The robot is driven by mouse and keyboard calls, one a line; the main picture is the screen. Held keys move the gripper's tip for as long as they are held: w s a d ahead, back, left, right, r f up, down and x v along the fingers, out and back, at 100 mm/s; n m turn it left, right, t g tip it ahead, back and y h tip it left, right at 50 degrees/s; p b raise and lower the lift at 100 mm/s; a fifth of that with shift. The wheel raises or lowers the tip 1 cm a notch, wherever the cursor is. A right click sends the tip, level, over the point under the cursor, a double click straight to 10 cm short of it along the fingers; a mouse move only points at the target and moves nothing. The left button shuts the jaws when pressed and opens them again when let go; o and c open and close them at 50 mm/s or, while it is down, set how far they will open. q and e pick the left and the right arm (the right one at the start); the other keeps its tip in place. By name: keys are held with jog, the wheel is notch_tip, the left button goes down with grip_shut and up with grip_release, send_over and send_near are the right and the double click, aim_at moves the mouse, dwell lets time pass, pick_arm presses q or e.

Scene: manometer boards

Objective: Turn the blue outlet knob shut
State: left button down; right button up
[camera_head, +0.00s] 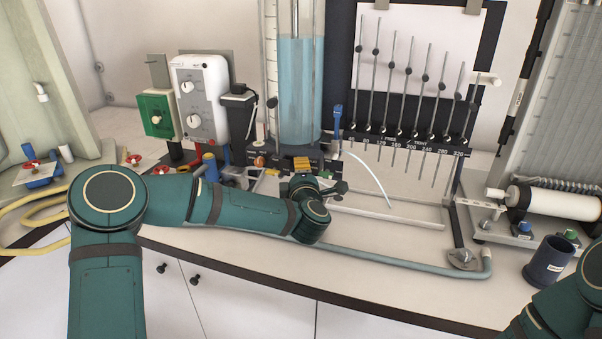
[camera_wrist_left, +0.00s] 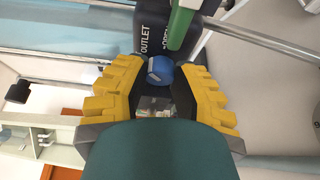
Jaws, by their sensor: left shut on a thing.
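The blue outlet knob (camera_wrist_left: 161,71) shows in the left wrist view, on a dark block (camera_wrist_left: 150,30) lettered OUTLET. My left gripper (camera_wrist_left: 163,82) has its yellow fingers on both sides of the knob and is shut on it. In the head view, my left gripper (camera_head: 302,164) is at the base of the tall water column (camera_head: 301,90). The knob is hidden there behind my gripper and wrist. My right arm shows only at the lower right corner, with its gripper out of view.
A row of slanted manometer tubes (camera_head: 412,85) stands right of the column. A grey-green hose (camera_head: 400,262) runs along the bench front. A dark cup (camera_head: 548,262) stands at the right. A white control box (camera_head: 200,98) and a green box (camera_head: 157,115) stand at the left.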

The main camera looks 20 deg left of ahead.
pick_arm(q)
jog(key=shift+r+n+g+h+b, duration=0.2)
jog(key=shift+n+g+h, duration=0.45)
jog(key=shift+n, duration=1.1)
jog(key=shift+r+n+g+h+b, duration=0.15)
jog(key=shift+n+g+h, duration=0.45)
jog(key=shift+n, duration=1.15)
jog(key=c, duration=1)
grip_release()
jog(key=v, duration=1.1)
jog(key=shift+s, duration=0.45)
